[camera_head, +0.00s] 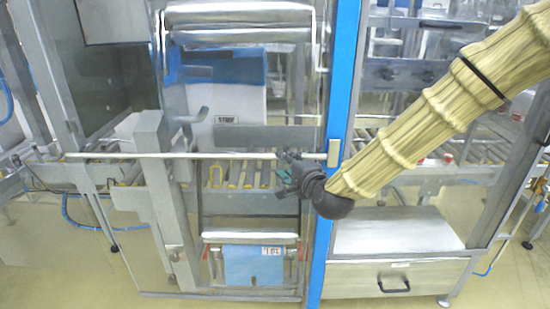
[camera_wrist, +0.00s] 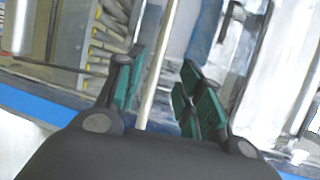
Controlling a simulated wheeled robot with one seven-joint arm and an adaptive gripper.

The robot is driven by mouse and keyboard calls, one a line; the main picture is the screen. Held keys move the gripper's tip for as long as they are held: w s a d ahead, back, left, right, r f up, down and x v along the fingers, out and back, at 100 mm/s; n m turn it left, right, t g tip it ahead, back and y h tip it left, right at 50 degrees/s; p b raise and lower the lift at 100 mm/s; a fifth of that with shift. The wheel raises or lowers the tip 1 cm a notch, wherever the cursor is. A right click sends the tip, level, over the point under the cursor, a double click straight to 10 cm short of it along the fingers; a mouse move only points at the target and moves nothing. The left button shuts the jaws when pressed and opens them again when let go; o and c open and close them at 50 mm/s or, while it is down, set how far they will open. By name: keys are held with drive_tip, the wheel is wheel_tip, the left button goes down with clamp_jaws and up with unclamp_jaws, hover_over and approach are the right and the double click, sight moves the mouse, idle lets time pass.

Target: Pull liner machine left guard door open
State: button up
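The left guard door (camera_head: 235,120) is a clear panel left of the blue post (camera_head: 340,90) in the head view. A thin pale horizontal bar (camera_head: 150,155) crosses it at mid-height. My gripper (camera_head: 283,172) is at the right end of this bar, just left of the blue post. In the wrist view, the green-padded fingers of my gripper (camera_wrist: 162,92) stand apart. A pale rod (camera_wrist: 157,65) shows between them, with visible gaps on both sides. I cannot tell whether a finger touches it.
Roller conveyors (camera_head: 225,172) lie behind the clear panel. A grey cabinet with a black-handled drawer (camera_head: 393,283) stands right of the blue post. A grey upright (camera_head: 160,190) stands to the left. Open floor (camera_head: 80,275) shows at lower left.

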drive_tip(key=x, duration=0.9)
drive_tip(key=shift+p, duration=0.4)
clamp_jaws()
